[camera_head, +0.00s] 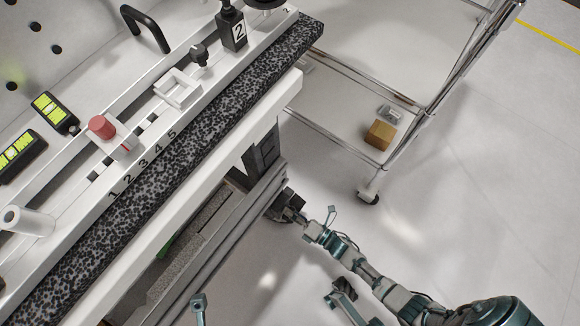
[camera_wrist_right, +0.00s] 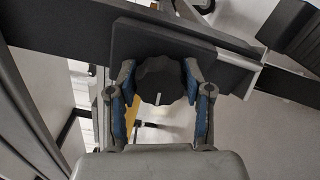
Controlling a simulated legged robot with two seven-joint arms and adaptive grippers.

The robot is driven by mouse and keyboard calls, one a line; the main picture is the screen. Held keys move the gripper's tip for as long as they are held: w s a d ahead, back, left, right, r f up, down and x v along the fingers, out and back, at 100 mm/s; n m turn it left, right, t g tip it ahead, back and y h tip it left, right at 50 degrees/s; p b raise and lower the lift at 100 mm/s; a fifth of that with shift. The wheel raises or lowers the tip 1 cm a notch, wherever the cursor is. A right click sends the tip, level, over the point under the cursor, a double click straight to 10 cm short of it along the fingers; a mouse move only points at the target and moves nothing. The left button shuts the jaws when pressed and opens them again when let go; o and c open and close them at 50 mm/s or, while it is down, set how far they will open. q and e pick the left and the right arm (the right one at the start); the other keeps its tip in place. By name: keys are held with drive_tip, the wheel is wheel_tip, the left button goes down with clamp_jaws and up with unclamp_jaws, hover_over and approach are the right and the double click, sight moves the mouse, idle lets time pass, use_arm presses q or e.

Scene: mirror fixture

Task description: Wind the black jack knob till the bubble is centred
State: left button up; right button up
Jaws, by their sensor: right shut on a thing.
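The black jack knob (camera_wrist_right: 159,80) is lobed, with a short white mark on its lower face, in the middle of the right wrist view. My right gripper (camera_wrist_right: 160,92) is shut on it, one blue-padded finger at each side. In the head view my right gripper (camera_head: 284,206) is at the side of the bench, below the granite beam; the knob cannot be told apart there. Two black-framed yellow-green level vials, one upper (camera_head: 49,109) and one lower (camera_head: 17,152), are at the left; their bubbles are too small to read.
A wheeled cart with a cardboard box (camera_head: 380,134) stands upper right. Floor at right is clear.

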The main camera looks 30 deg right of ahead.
drive_tip(key=shift+s+a+f, duration=0.15)
drive_tip(key=shift+a+f, duration=0.05)
drive_tip(key=shift+f, duration=0.1)
drive_tip(key=o, duration=0.9)
drive_tip(key=shift+o, duration=1.3)
drive_tip(key=shift+f, duration=0.1)
drive_tip(key=shift+d+r, duration=0.1)
drive_tip(key=shift+r, duration=0.1)
